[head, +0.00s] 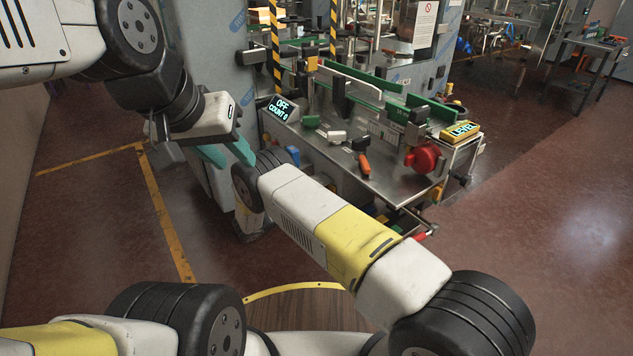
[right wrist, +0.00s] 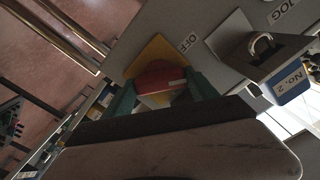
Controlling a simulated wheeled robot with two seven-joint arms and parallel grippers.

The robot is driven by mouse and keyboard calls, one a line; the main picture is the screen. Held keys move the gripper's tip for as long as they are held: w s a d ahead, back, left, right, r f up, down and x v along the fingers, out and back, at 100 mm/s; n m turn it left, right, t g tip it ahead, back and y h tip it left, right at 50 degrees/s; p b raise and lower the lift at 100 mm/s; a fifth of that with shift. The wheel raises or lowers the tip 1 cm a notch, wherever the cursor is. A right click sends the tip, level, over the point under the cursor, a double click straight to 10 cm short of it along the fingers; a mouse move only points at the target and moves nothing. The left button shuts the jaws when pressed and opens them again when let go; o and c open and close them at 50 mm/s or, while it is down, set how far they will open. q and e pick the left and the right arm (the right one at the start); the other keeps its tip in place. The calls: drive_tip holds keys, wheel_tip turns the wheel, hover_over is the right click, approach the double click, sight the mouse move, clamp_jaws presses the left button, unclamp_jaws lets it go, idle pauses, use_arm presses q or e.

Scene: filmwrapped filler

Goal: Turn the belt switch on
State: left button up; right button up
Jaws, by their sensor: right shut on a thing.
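The belt switch shows in the right wrist view as a red knob (right wrist: 158,72) on a yellow plate (right wrist: 150,56), with an OFF label (right wrist: 188,42) beside it. My right gripper (right wrist: 162,95) has its teal fingers on both sides of the knob and is shut on it. In the head view, the knob and right gripper are hidden behind my right arm. A display (head: 281,107) there reads OFF and COUNT 0. My left gripper (head: 228,154) is in front of the machine with its teal fingers apart and nothing between them.
A blue No. 2 tag (right wrist: 292,88) and a padlock (right wrist: 262,43) sit close beside the knob. A steel bench (head: 385,180) carries a red round part (head: 424,157), an orange-handled tool (head: 364,164) and a yellow box (head: 460,131).

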idle(0.5)
drive_tip(key=o, duration=1.4)
drive_tip(key=shift+c, duration=0.2)
drive_tip(key=v, duration=0.8)
